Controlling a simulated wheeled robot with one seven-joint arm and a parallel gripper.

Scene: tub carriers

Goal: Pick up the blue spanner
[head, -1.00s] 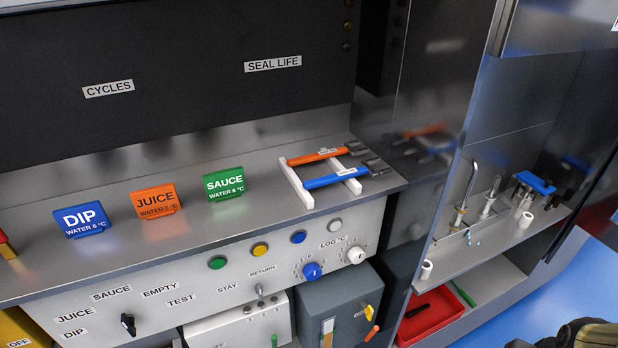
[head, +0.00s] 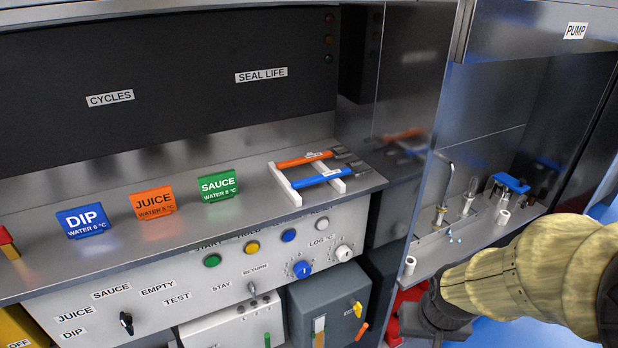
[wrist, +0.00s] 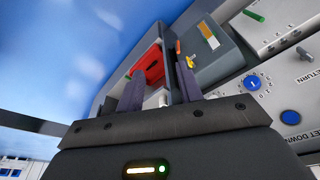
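The blue spanner (head: 318,178) lies on a white rack (head: 284,186) at the right end of the steel counter in the head view. Its dark jaw end points right. An orange spanner (head: 303,160) lies behind it on the same rack. My gripper (wrist: 157,80) shows in the wrist view with its two dark fingers apart and nothing seen between them. In the head view my arm comes in from the right, and its dark end is low in front of the cabinet, well below and right of the spanner. The spanner is not in the wrist view.
DIP (head: 83,221), JUICE (head: 153,202) and SAUCE (head: 218,186) signs stand on the counter left of the rack. A glass panel (head: 430,170) stands right of the counter, before a cabinet with metal fittings. A red tray (wrist: 148,65) shows beyond my fingers.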

